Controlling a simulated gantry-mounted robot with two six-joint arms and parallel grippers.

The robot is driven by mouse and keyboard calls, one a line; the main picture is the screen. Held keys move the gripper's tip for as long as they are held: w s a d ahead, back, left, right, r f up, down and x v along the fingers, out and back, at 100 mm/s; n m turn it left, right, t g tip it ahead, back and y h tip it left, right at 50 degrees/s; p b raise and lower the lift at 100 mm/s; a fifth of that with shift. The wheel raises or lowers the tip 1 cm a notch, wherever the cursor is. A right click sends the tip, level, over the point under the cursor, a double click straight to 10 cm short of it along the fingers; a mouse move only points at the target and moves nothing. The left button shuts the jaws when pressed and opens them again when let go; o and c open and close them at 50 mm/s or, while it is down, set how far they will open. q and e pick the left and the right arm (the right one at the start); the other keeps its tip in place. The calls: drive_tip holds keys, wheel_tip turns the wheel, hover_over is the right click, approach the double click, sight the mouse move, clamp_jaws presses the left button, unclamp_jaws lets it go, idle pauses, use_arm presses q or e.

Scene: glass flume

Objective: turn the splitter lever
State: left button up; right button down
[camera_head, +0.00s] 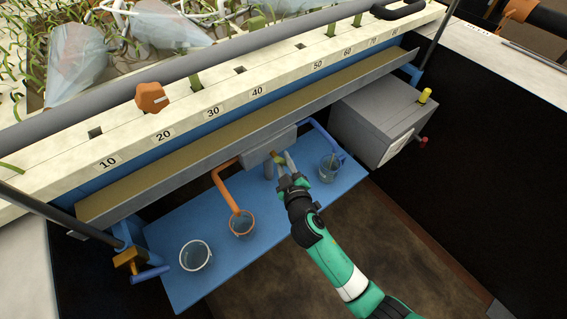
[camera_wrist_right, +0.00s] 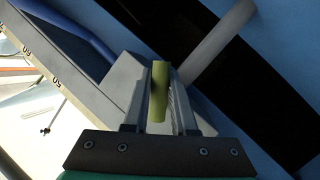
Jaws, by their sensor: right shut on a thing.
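The grey splitter box (camera_head: 262,149) hangs under the flume's front trough, with an orange pipe (camera_head: 222,186) to its left and a blue pipe (camera_head: 323,139) to its right. The yellow-green splitter lever (camera_head: 279,158) is at the front of the box; in the right wrist view the lever (camera_wrist_right: 159,88) stands between the finger plates. My right gripper (camera_head: 280,168) reaches up from below and is shut on the lever, partly hiding it. My left gripper is not in view.
On the blue shelf (camera_head: 178,236) stand a white-rimmed bucket (camera_head: 195,255), a cup under the orange pipe (camera_head: 242,223) and a cup under the blue pipe (camera_head: 329,168). A grey box (camera_head: 375,122) with a yellow knob (camera_head: 425,96) is at right. Open floor lies in front.

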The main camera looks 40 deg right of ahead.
drive_tip(key=c, duration=0.7)
unclamp_jaws()
drive_tip(key=shift+c, duration=0.2)
drive_tip(key=shift+s+a+r, duration=0.1)
drive_tip(key=shift+s+r, duration=0.05)
drive_tip(key=shift+s, duration=0.05)
drive_tip(key=p+v, duration=0.3)
drive_tip(key=v, duration=0.8)
